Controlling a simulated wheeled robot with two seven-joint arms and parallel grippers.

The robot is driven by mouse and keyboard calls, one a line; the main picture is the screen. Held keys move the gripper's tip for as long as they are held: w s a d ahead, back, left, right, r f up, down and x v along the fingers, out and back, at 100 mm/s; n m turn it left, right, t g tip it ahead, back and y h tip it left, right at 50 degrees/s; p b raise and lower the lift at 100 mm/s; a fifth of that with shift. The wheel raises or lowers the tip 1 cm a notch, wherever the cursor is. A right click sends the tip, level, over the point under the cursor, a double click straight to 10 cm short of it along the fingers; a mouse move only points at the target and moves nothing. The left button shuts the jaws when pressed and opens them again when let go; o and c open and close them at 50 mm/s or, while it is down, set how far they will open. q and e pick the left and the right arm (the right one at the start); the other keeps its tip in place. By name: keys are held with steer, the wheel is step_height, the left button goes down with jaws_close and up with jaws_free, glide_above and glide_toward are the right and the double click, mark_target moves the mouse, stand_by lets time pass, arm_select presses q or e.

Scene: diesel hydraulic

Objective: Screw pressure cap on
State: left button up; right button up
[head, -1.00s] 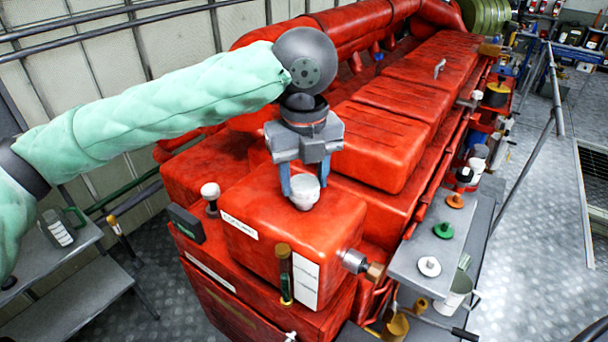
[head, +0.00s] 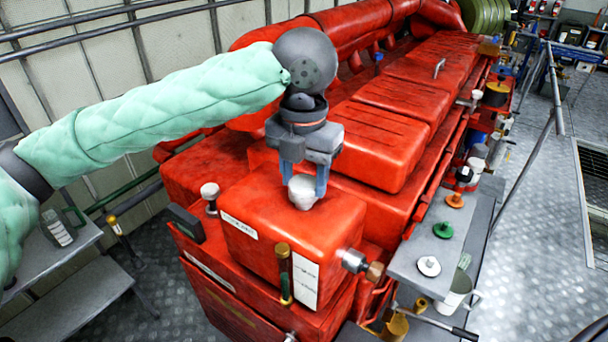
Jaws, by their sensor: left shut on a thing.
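The pressure cap (head: 302,187) is a pale grey-white piece on top of the red box-shaped tank (head: 290,232) at the near end of the red engine. My left gripper (head: 304,190) points straight down over it, with its blue fingers shut around the cap. The cap sits upright at the tank's top; the fingers hide part of it, and I cannot see how its thread sits. My right gripper is not in view.
A grey side shelf (head: 428,240) holds orange, green and white caps in a row. A brass-topped sight tube (head: 284,272) stands on the tank's front. A railing (head: 525,155) runs at the right. A bench (head: 70,295) stands at the lower left.

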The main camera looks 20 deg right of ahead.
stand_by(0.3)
arm_select(q)
steer(key=shift+m, duration=0.9)
steer(key=c, duration=0.3)
steer(key=o, duration=1.3)
steer(key=shift+o, duration=0.2)
